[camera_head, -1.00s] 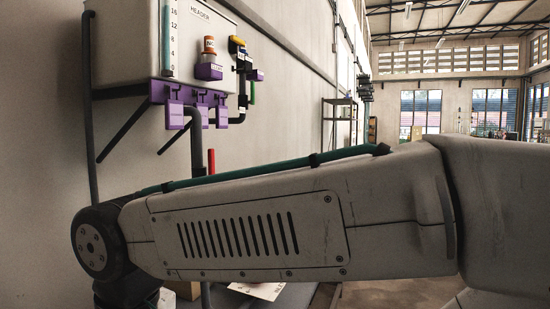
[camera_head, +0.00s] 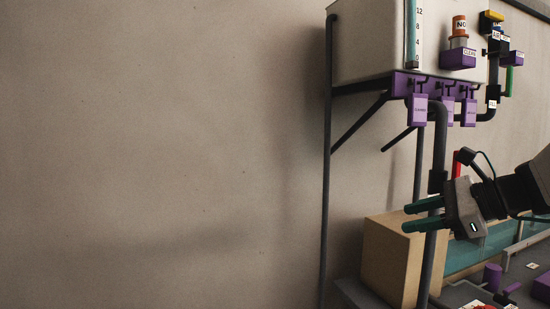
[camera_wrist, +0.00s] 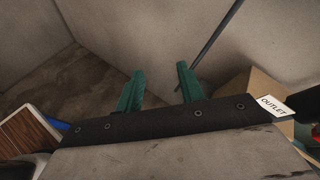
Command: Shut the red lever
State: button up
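The red lever (camera_head: 457,165) shows in the head view as a narrow upright red piece beside the dark vertical pipe. It is partly hidden behind my gripper's body and cable. My gripper (camera_head: 406,218) has two green fingers pointing left, apart and with nothing between them. The fingers overlap the pipe in the picture, just below and left of the lever; I cannot tell whether they touch the pipe.
A white header tank (camera_head: 370,45) hangs on the wall with purple tags (camera_head: 420,109) below it. A cardboard box (camera_head: 390,260) stands behind the pipe. A green handle (camera_head: 509,80) and a yellow one (camera_head: 493,16) are higher up. The wall at left is bare.

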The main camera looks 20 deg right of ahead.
jog(key=s+d+r+m+t+h, duration=0.15)
jog(key=d+r+m+t, duration=0.35)
jog(key=d, duration=0.6)
jog(key=m+t+h, duration=0.2)
jog(key=m+h, duration=0.2)
jog(key=m, duration=0.2)
send_near(458, 164)
jog(key=shift+w, duration=5.25)
grip_shut()
jog(key=shift+n, duration=0.3)
